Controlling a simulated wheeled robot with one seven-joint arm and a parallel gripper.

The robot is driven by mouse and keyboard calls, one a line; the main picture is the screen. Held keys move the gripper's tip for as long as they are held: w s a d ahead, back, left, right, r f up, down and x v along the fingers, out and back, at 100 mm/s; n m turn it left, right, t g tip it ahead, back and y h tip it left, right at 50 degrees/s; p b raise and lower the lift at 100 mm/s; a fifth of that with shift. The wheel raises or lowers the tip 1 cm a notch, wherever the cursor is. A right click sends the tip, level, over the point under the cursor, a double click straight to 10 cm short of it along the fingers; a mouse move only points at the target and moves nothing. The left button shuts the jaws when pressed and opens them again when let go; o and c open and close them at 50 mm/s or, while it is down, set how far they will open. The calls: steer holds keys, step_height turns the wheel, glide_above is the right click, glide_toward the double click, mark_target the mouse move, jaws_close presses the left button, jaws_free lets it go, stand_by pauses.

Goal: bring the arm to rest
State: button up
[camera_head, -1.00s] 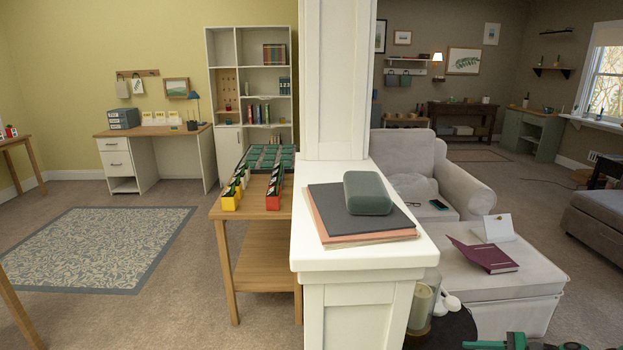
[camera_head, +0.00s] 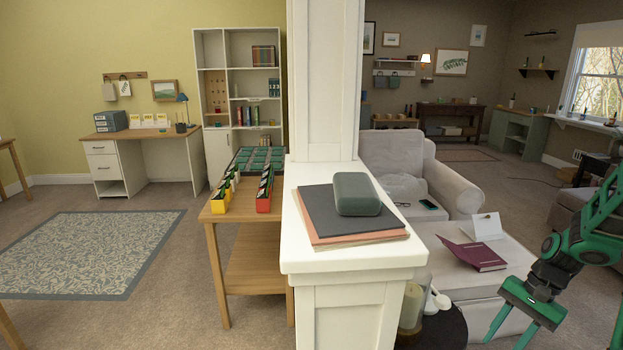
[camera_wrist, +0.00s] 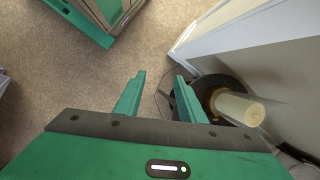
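My gripper (camera_head: 512,328) is at the lower right of the head view, on my green and black arm, pointing down. Its two green fingers are apart. In the wrist view my gripper (camera_wrist: 158,95) is open with nothing between the fingers, above the carpet and the edge of a dark round table. In the head view it is to the right of the white ledge and in front of the pale ottoman (camera_head: 500,262).
A white ledge (camera_head: 350,262) bears folders (camera_head: 325,215) and a grey-green case (camera_head: 357,194). Below it, a dark round table (camera_head: 440,332) holds a pale candle (camera_head: 411,305), also in the wrist view (camera_wrist: 238,108). A maroon book (camera_head: 474,255) lies on the ottoman.

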steer(key=s+a+r+n+h, duration=0.2)
steer(key=s+a+r, duration=0.1)
steer(key=s+r, duration=0.5)
steer(key=s+a+r+n+h, duration=0.1)
steer(key=s+a+r+n, duration=0.2)
steer(key=s+r, duration=0.6)
steer(key=s, duration=0.3)
steer(key=shift+s+a+t+h, duration=0.2)
steer(key=shift+s+t+h, duration=0.05)
steer(key=shift+t+h, duration=0.15)
steer(key=shift+w+f, duration=0.2)
steer(key=shift+w, duration=0.4)
